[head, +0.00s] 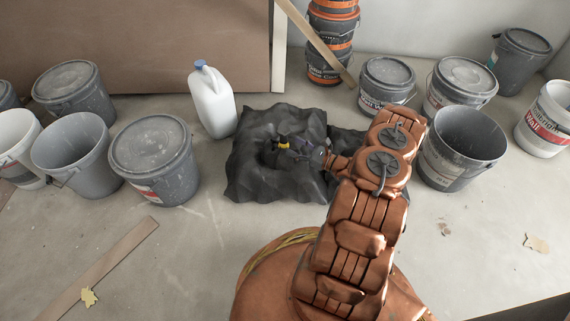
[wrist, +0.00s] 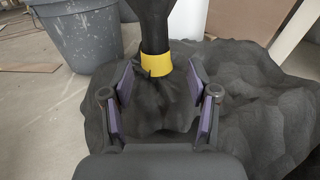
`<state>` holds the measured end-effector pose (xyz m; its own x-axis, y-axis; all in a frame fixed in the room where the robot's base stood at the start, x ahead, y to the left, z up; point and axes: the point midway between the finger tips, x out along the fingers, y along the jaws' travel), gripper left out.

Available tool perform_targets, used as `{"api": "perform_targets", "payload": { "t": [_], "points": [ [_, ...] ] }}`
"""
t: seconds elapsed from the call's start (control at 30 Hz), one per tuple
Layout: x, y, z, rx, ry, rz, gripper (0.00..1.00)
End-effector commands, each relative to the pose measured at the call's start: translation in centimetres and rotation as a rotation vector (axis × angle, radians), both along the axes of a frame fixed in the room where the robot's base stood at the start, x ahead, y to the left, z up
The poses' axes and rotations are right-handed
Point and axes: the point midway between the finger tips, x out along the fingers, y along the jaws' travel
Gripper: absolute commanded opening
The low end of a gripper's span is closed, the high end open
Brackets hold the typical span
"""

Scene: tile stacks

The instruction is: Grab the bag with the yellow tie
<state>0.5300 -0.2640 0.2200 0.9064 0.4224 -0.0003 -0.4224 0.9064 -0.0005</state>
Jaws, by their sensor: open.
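A dark grey, crumpled bag (head: 262,180) lies on the floor in the middle of the head view. Its gathered neck has a yellow tie (head: 283,142). In the wrist view the yellow tie (wrist: 157,64) wraps the black neck, with the bag (wrist: 240,75) spreading out to the right. My gripper (head: 302,150) is low over the bag at the right of the tie.
A white jug (head: 212,104) with a blue cap stands behind the bag. A lidded bucket (head: 153,158) is to the left and an open bucket (head: 456,150) to the right. More dark bag material (head: 345,140) lies behind my arm. Floor in front is mostly clear.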

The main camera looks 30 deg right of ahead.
Motion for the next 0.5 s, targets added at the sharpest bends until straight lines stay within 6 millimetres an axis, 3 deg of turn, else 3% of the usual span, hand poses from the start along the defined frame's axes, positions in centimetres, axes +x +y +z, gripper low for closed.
{"api": "perform_targets", "payload": {
  "t": [0.5],
  "points": [
    [3.9,2.3,-0.2,0.0,0.0,-0.001,0.59]
  ]
}}
